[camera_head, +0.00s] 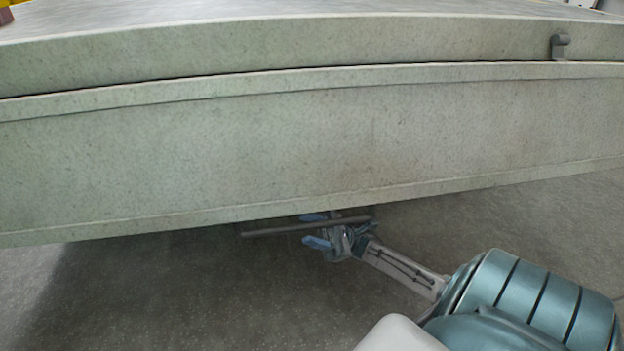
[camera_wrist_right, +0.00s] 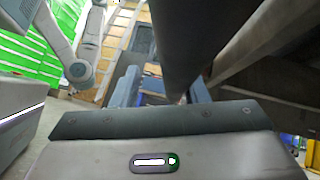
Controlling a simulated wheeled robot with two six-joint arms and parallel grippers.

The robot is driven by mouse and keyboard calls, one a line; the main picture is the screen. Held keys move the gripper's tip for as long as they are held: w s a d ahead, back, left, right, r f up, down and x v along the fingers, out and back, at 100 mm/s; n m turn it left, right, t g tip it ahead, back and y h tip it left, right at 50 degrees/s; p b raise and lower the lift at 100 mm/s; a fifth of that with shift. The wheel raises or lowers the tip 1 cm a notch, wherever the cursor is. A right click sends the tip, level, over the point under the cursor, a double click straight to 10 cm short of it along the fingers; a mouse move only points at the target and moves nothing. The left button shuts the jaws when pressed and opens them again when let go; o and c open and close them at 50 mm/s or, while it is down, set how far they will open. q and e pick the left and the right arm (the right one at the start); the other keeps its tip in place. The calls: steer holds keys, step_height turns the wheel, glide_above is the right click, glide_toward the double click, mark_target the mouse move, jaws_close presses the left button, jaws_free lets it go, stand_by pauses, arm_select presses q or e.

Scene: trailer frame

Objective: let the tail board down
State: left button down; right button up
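The tail board (camera_head: 300,140) is a wide speckled grey-green panel across the head view, its face toward me and its lower edge above the floor. A dark seam runs along its top, below another grey band (camera_head: 250,45). A thin dark bar (camera_head: 275,230) lies just under the lower edge. My right gripper (camera_head: 318,230) reaches there with its blue fingers apart, one above and one below the bar. The right wrist view shows the gripper (camera_wrist_right: 163,92) with spread fingers and a thick dark bar (camera_wrist_right: 185,45) close by; firm contact cannot be told. My left gripper is not in view.
A small grey hook (camera_head: 560,46) stands at the upper right of the band. Speckled grey floor (camera_head: 120,290) lies open below the panel. The wrist view also shows green shelving (camera_wrist_right: 30,50) at the left and dark beams (camera_wrist_right: 275,75) at the right.

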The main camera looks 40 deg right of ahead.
steer(key=p+v, duration=0.2)
steer(key=v, duration=0.9)
stand_by(0.6)
